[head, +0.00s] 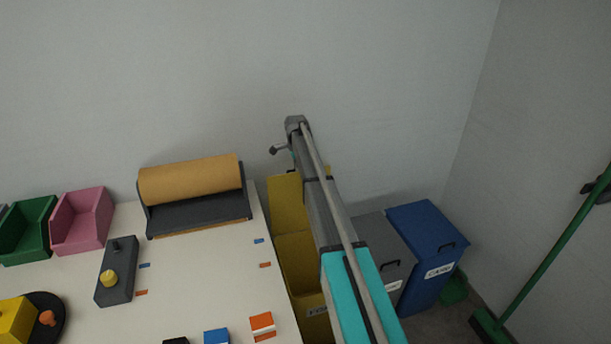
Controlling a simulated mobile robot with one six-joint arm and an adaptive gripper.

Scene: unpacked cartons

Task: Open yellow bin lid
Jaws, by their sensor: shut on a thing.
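The yellow bin (301,262) stands just right of the table, partly behind my arm. Its yellow lid (287,203) is raised and stands steeply up at the back of the bin, towards the wall. My arm reaches over the bin from the lower right. The small grey end part of my gripper (280,149) shows just above the lid's top edge. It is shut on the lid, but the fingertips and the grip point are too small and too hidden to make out.
A grey bin (386,250) and a blue bin (427,240), both with closed lids, stand to the right. The white table (205,270) at left holds a brown paper roll (190,180) and colored trays. A green broom (545,265) leans at far right.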

